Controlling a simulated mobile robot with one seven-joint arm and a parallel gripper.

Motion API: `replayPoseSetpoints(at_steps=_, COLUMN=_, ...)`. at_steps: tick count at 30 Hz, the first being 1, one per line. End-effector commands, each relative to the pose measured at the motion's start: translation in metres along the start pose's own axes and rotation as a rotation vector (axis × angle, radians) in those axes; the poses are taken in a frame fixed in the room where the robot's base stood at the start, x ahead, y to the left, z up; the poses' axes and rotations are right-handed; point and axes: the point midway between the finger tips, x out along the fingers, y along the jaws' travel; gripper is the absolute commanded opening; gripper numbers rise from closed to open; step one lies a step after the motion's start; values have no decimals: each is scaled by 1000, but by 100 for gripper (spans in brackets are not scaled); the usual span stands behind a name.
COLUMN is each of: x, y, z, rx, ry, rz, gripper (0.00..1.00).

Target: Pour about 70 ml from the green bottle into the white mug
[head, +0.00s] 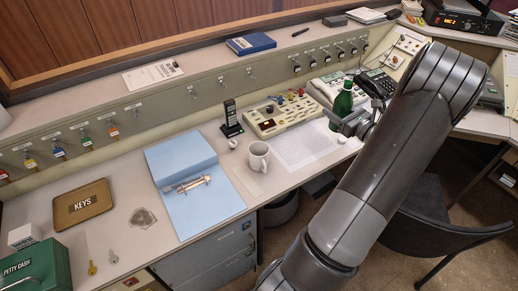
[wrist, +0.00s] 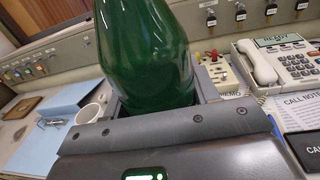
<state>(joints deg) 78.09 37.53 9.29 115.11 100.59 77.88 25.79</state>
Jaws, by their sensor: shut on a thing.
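The green bottle (head: 343,101) is upright in the head view, held above the desk at the right of the white mug. My gripper (head: 347,122) is shut on it; the jaws hide its lower part. The bottle (wrist: 145,50) fills the middle of the wrist view, and its top is cut off there. The white mug (head: 258,156) stands upright on the desk, apart from the bottle, beside the blue binder. It also shows in the wrist view (wrist: 89,114), left of the bottle. Its inside cannot be made out clearly.
An open blue binder (head: 184,159) lies left of the mug. A cordless handset (head: 231,119) and a control panel (head: 278,114) stand behind it. A printed sheet (head: 302,145) lies between mug and gripper. Telephones (head: 376,83) stand at the right.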

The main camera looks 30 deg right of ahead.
Motion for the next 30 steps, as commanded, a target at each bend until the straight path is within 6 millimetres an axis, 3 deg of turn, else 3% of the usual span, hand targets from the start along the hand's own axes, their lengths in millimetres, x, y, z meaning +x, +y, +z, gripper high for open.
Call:
replayPoseSetpoints(at_steps=8, x=26, y=64, z=-1, rx=-5, ry=7, rz=143, gripper=27)
replayPoseSetpoints(at_steps=15, x=46, y=151, z=-1, rx=-9, ry=8, rz=334, gripper=27)
replayPoseSetpoints(at_steps=21, x=51, y=221, z=0, rx=-8, ry=4, rz=487, gripper=27)
replayPoseSetpoints(at_steps=30, x=47, y=281, z=2, rx=-4, ry=-3, rz=624, gripper=27)
